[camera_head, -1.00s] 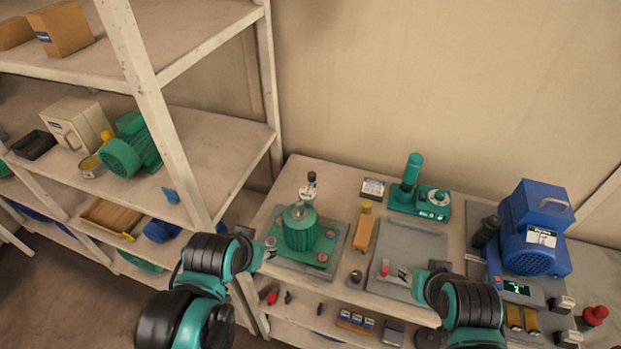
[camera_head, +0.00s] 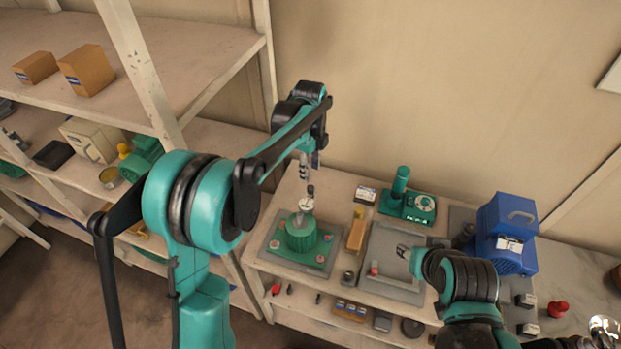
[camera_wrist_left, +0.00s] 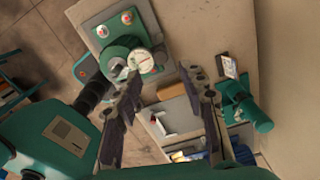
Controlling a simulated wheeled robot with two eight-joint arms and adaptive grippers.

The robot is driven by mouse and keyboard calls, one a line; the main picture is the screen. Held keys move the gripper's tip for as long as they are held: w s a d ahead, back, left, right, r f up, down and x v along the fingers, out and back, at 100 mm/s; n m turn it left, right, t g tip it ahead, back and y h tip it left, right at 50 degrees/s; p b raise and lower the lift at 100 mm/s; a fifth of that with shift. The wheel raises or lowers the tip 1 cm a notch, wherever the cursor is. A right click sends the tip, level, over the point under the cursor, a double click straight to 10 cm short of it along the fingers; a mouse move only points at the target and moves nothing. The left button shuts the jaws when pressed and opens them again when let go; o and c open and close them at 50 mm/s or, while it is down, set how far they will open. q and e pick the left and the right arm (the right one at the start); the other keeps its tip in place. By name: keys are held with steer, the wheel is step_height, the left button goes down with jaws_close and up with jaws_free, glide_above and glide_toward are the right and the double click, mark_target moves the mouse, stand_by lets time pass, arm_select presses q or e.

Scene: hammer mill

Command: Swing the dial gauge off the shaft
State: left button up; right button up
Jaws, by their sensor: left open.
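The dial gauge (camera_head: 307,203) stands over the green motor (camera_head: 301,238) on the bench; its white face shows in the left wrist view (camera_wrist_left: 140,61). The shaft is too small to tell apart from the gauge. My left gripper (camera_head: 304,172) points down just above the gauge, open and empty. In the left wrist view its fingers (camera_wrist_left: 158,73) are spread, with the gauge face near the left fingertip. I cannot tell whether they touch. My right gripper (camera_head: 402,252) is over the grey mat (camera_head: 380,285); its jaws are too small to read.
A green stand (camera_head: 407,203) and a blue machine (camera_head: 507,235) stand to the right on the bench. An orange-brown block (camera_head: 356,232) lies beside the motor plate. A shelf rack (camera_head: 205,65) stands at the left; a wall closes the back.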

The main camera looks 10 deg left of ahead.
mark_target(311, 187)
arm_select(q)
step_height(311, 187, down, 8)
steer(key=shift+b, duration=0.4)
jaws_close()
